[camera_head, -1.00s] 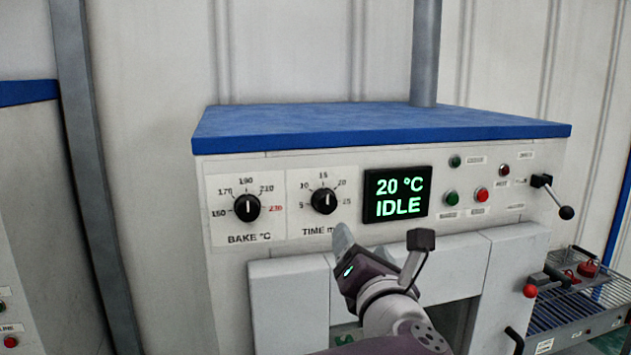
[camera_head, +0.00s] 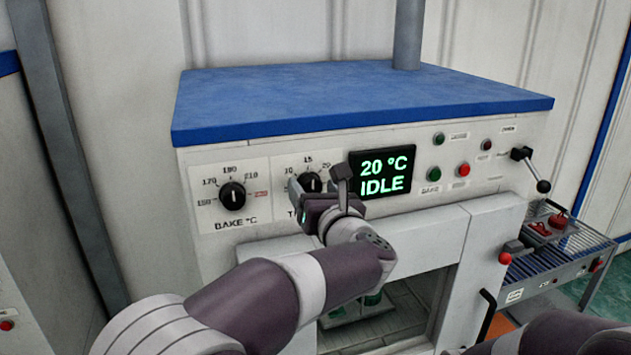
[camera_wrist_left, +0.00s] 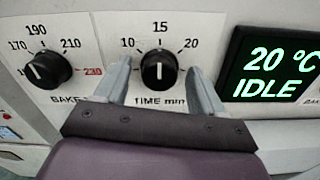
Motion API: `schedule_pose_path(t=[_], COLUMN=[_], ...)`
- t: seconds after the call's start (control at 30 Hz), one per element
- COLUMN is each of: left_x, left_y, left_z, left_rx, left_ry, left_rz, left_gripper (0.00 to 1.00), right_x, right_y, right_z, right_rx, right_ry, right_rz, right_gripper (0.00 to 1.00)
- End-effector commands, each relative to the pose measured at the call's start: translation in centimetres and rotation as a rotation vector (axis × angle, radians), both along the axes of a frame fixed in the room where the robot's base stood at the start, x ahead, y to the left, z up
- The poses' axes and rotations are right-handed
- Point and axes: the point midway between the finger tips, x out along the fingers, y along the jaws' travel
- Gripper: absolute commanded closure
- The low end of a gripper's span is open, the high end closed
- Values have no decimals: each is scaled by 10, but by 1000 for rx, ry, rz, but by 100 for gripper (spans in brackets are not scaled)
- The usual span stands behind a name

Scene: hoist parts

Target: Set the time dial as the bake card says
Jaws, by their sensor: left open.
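The time dial (camera_head: 310,182) is a black round knob with a white pointer on the oven's front panel. In the left wrist view the time dial (camera_wrist_left: 159,70) has its pointer straight up, at about 15. My left gripper (camera_head: 304,192) is at this dial. In the left wrist view its open fingers (camera_wrist_left: 160,72) stand on either side of the knob, with a gap showing on each side. Part of the dial's scale is hidden by the gripper in the head view. No bake card can be made out. My right gripper is not in view.
The bake temperature dial (camera_head: 232,195) is left of the time dial, its pointer near 190. The display (camera_head: 383,175) on the right reads 20 °C IDLE. Buttons, a lever (camera_head: 530,168) and a wire rack (camera_head: 560,252) are farther right. The oven opening is below.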

Motion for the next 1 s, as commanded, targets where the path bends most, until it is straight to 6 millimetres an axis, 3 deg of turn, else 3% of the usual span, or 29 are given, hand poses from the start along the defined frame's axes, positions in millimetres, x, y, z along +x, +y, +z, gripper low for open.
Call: schedule_pose_path(t=[0.17, 0.3, 0.33, 0.67, 1.0], left_x=[0, 0, 0, 0, 0], left_y=[0, 0, 0, 0, -1], left_z=[-1, -1, -1, -2, -6], left_rx=[1, 1, 1, 21, 210], left_ry=[0, 1, 1, 8, 69], left_rz=[0, 0, 0, 0, -1], left_gripper=[34, 80, 87, 87, 87], right_x=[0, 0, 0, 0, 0], right_y=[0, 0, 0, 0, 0], right_z=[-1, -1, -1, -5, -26], right_rx=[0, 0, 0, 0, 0], right_ry=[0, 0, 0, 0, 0], right_rz=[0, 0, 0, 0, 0], right_gripper=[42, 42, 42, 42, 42])
